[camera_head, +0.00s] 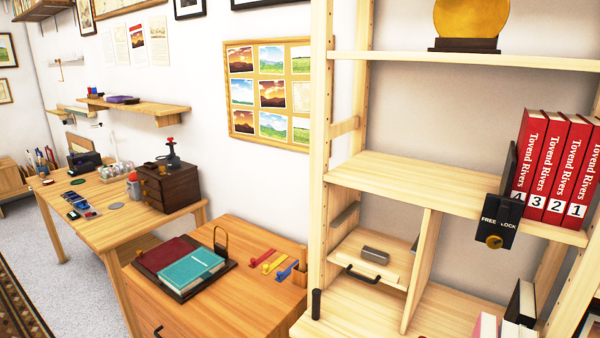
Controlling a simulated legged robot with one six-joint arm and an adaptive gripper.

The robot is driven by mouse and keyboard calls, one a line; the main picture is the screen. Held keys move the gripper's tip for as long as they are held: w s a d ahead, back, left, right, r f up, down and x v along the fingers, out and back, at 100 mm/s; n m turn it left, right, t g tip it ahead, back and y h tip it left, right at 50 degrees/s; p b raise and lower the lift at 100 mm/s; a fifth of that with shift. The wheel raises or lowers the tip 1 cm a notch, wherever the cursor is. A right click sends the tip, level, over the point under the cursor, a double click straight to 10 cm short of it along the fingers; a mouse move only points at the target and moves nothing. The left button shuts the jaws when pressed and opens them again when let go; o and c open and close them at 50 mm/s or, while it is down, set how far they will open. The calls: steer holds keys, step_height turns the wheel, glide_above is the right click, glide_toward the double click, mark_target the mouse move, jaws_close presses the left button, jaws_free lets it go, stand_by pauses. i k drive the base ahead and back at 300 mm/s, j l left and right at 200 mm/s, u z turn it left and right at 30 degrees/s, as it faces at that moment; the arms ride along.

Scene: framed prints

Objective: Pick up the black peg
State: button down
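A small black upright cylinder (316,304), which looks like the black peg, stands at the front left corner of the lower board (370,309) of the light wooden shelf unit. Its full height shows and nothing covers it. My gripper is not in view.
A shelf upright (321,150) rises close behind the peg. A tray-like board (369,256) with a black handle and a grey block (375,254) is above right. Red books (556,170) and a black lock box (496,226) are at right. A wooden desk (235,300) stands left.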

mark_target(316, 291)
steer(key=i+j, duration=0.15)
steer(key=j, duration=0.15)
steer(key=i+j, duration=0.2)
steer(key=j, duration=0.15)
steer(key=i+j, duration=0.15)
steer(key=j, duration=0.15)
steer(key=i+j, duration=0.15)
steer(key=j, duration=0.2)
